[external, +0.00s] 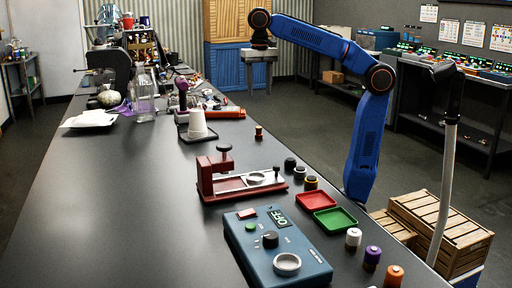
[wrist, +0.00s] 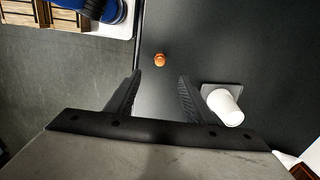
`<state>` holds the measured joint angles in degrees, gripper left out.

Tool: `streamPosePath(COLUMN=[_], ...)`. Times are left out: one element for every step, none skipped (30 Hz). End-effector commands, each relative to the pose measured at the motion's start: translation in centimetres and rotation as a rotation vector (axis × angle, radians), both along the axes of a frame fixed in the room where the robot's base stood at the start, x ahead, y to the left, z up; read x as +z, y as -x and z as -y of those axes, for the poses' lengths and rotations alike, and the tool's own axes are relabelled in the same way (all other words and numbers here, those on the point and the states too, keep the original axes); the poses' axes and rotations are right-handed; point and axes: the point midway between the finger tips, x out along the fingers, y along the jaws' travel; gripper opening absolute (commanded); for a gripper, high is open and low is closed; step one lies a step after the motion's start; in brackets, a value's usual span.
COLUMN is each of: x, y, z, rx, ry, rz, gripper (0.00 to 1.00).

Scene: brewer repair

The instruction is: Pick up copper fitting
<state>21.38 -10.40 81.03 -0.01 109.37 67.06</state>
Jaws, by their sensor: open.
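The copper fitting (external: 258,131) is a small orange-brown piece on the dark bench top near its right edge. It also shows in the wrist view (wrist: 160,59), upper middle, just beyond the fingertips and roughly between them in the picture. My gripper (external: 259,90) hangs from the blue arm with its fingers down, well above the fitting and apart from it. In the wrist view my gripper (wrist: 159,76) has its two black fingers spread with nothing between them.
A white cup stack (external: 197,122) stands on a dark pad left of the fitting. A red clamp fixture (external: 210,178), blue brewer box (external: 270,250), red tray (external: 316,200), green tray (external: 335,220) and several small cylinders lie nearer the camera. Wooden crates (external: 440,228) stand beside the bench.

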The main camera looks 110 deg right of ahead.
Motion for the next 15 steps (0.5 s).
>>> streamPosePath(x=[-0.7,-1.2,-1.8,-2.4,-2.9,-3.6,-4.2,-4.7,-5.5,-6.0,-6.5,-7.2,-7.7,-8.3,-8.9], y=[0.1,0.1,0.1,0.1,0.1,0.1,0.2,0.1,0.1,0.1,0.1,0.1,0.1,0.1,0.1], z=[0.0,-0.1,-0.1,-0.1,-0.1,-0.1,-0.1,-0.1,-0.1,-0.1,-0.1,-0.1,-0.1,-0.1,-0.1], rx=[0.0,0.001,0.001,0.002,0.002,0.002,0.003,0.003,0.003,0.003,0.003,0.003,0.004,0.004,0.004], ry=[-0.001,-0.001,-0.001,-0.001,-0.001,-0.001,-0.001,-0.001,-0.001,-0.001,-0.001,-0.001,-0.001,-0.001,-0.001], rz=[-0.002,-0.003,-0.002,-0.003,-0.002,-0.002,-0.003,-0.002,-0.003,-0.003,-0.002,-0.003,-0.002,-0.002,-0.002], gripper=[0.48,0.48,0.48,0.48,0.48,0.48,0.48,0.48,0.48,0.48,0.48,0.48,0.48,0.48,0.48])
